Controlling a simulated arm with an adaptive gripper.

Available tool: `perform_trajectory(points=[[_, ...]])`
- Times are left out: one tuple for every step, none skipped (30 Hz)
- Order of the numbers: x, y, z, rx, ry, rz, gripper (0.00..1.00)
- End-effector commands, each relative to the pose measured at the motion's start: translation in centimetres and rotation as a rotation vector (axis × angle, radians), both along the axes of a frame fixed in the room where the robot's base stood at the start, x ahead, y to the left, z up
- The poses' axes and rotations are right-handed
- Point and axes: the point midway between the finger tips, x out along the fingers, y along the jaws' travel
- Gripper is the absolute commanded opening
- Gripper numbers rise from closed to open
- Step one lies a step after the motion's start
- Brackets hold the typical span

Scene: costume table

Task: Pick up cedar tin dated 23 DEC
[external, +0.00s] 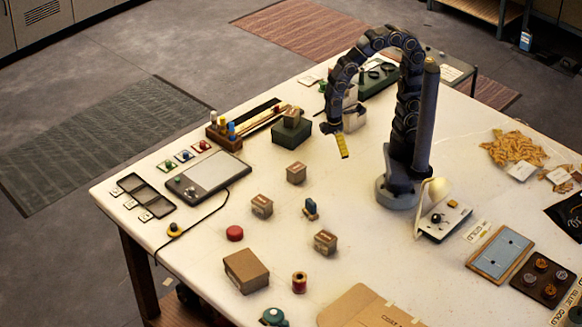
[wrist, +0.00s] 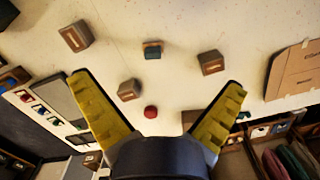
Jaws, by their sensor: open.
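Several small brown boxes with pale labels and reddish marks stand apart on the white table. In the external view one (external: 296,172) is nearest my gripper, one (external: 262,206) is left of centre, and one (external: 325,241) is farther forward. The wrist view shows three, at upper left (wrist: 75,37), centre left (wrist: 129,90) and right (wrist: 210,62). Another similar box (external: 291,115) sits on a dark green box. No date is readable, so I cannot tell which is 23 DEC. My gripper (wrist: 157,82) is open and empty; its yellow finger (external: 342,147) hangs above the table, apart from the boxes.
A blue-topped stamp (external: 310,208) stands between the boxes, and a red disc (external: 235,233) lies to the left. A larger cardboard box (external: 246,270), a red spool (external: 299,283) and a cardboard folder (external: 368,308) lie near the front. Bare tabletop separates the small boxes.

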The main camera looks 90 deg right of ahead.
Motion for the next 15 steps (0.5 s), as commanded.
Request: perform_trajectory(points=[[1.0,1.9,-1.5,0.0,0.003,0.061,1.0],[1.6,2.9,-2.3,0.002,-0.003,0.092,1.0],[2.3,4.3,-3.5,0.006,-0.012,0.133,1.0],[2.6,5.4,-4.4,0.007,-0.013,0.164,1.0],[3.0,6.5,-5.3,0.011,-0.02,0.195,1.0],[3.3,7.9,-6.6,0.013,-0.024,0.236,1.0],[3.5,9.0,-7.6,0.017,-0.03,0.265,1.0],[3.7,10.1,-8.5,0.021,-0.037,0.293,1.0],[3.8,11.4,-9.7,0.025,-0.044,0.328,1.0],[3.8,12.3,-10.5,0.028,-0.048,0.353,1.0],[3.7,13.2,-11.4,0.032,-0.052,0.375,1.0],[3.6,14.2,-12.3,0.035,-0.057,0.403,1.0],[3.4,14.8,-13.0,0.037,-0.059,0.42,1.0],[3.3,15.3,-13.6,0.039,-0.061,0.436,1.0],[3.3,16.0,-14.2,0.043,-0.068,0.454,1.0]])
